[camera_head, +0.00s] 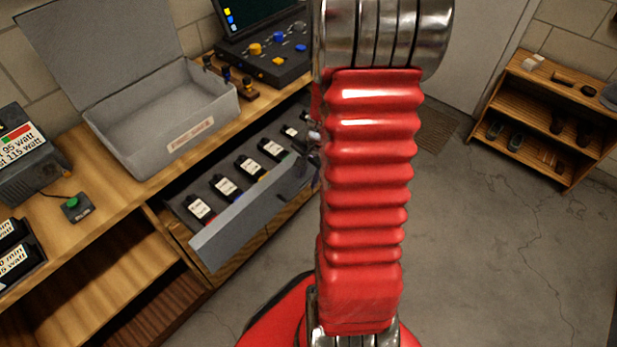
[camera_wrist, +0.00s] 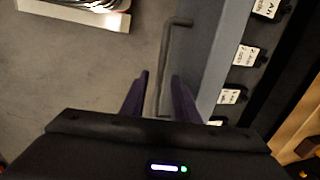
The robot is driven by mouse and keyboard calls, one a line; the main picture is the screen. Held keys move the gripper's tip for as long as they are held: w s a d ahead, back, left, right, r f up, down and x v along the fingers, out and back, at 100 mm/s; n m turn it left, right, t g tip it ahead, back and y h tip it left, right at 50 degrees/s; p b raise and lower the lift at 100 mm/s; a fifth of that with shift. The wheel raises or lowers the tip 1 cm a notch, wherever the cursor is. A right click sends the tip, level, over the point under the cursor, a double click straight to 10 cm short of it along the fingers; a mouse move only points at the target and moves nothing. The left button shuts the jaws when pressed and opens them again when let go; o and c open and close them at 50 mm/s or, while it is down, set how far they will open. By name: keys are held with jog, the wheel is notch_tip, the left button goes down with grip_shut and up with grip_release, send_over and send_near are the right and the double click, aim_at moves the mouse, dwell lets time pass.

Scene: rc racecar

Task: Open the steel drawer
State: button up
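The grey steel drawer (camera_head: 245,220) is pulled out from under the wooden bench, with a row of black, white-labelled packs inside. In the wrist view, the drawer front (camera_wrist: 228,45) runs along the right of the dark bar handle (camera_wrist: 167,60). My gripper (camera_wrist: 159,90) is open, its two dark fingers apart. The lower end of the handle shows between the fingers, with visible gaps, so I see no grip on it. In the head view, my red arm hides most of the gripper.
An open grey metal box (camera_head: 160,125) and a control console (camera_head: 265,60) stand on the bench. A green-button box (camera_head: 75,208) sits at left. A wooden shelf (camera_head: 540,115) with small objects stands at far right. The concrete floor (camera_head: 480,250) at right is clear.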

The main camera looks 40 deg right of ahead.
notch_tip(320, 180, up, 12)
jog(key=s, duration=0.2)
jog(key=shift+s+r, duration=0.25)
jog(key=shift+d, duration=0.1)
dwell(0.8)
jog(key=s+a+r+n+t, duration=0.1)
jog(key=a+r+n, duration=0.3)
jog(key=a, duration=0.4)
jog(key=s+a+r+n+t, duration=0.1)
jog(key=s+a+r+n, duration=0.1)
jog(key=a+r+n, duration=0.3)
jog(key=s+a+r+n+t, duration=0.1)
jog(key=a+r+n, duration=0.4)
jog(key=a, duration=0.8)
jog(key=s+n, duration=0.1)
jog(key=n, duration=0.1)
jog(key=shift+n, duration=0.4)
jog(key=shift+r, duration=0.1)
